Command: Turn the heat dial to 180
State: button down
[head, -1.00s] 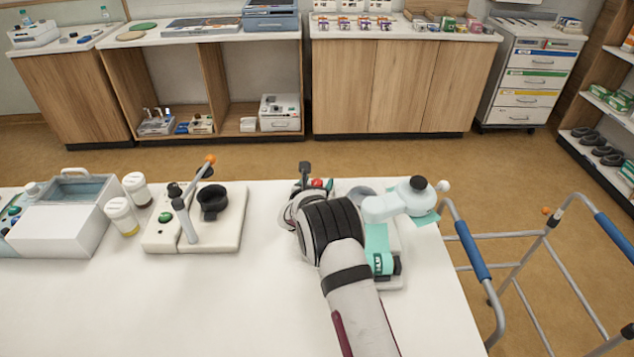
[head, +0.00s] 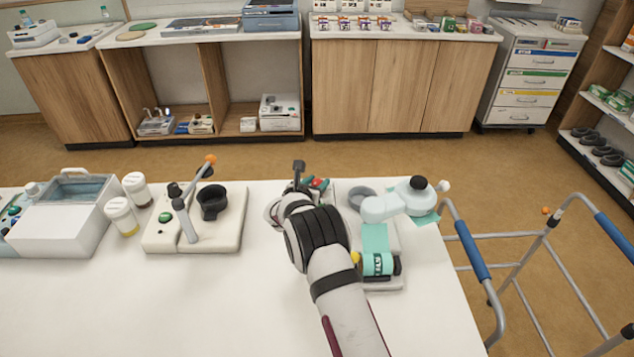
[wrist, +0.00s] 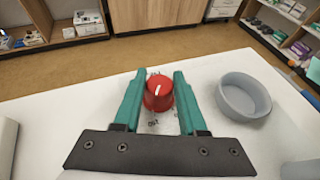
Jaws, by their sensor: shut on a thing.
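The heat dial (wrist: 159,92) is a red round knob with a white pointer line, standing on a white panel with printed marks. In the wrist view, the pointer aims roughly away from me. A printed number, apparently 150 and upside down, shows on the near side; the other marks are partly hidden. My gripper (wrist: 160,76) has its two green fingers on either side of the knob, shut on it. In the head view, my gripper (head: 314,184) is at the table's far edge, and my wrist hides most of the dial and its panel.
A grey round bowl (wrist: 243,96) stands close right of the dial. In the head view, a teal and white device (head: 377,245) stands right of my arm. A cream base with a black cup and lever (head: 222,232) stands left. The white table (head: 200,300) is clear in front.

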jog(key=shift+m+g+h, duration=1.5)
jog(key=shift+m+h, duration=0.5)
jog(key=shift+m, duration=0.1)
jog(key=shift+c, duration=2.3)
grip_release()
jog(key=shift+a, duration=0.1)
jog(key=v, duration=1.5)
jog(key=shift+s+a, duration=0.2)
jog(key=shift+r, duration=0.15)
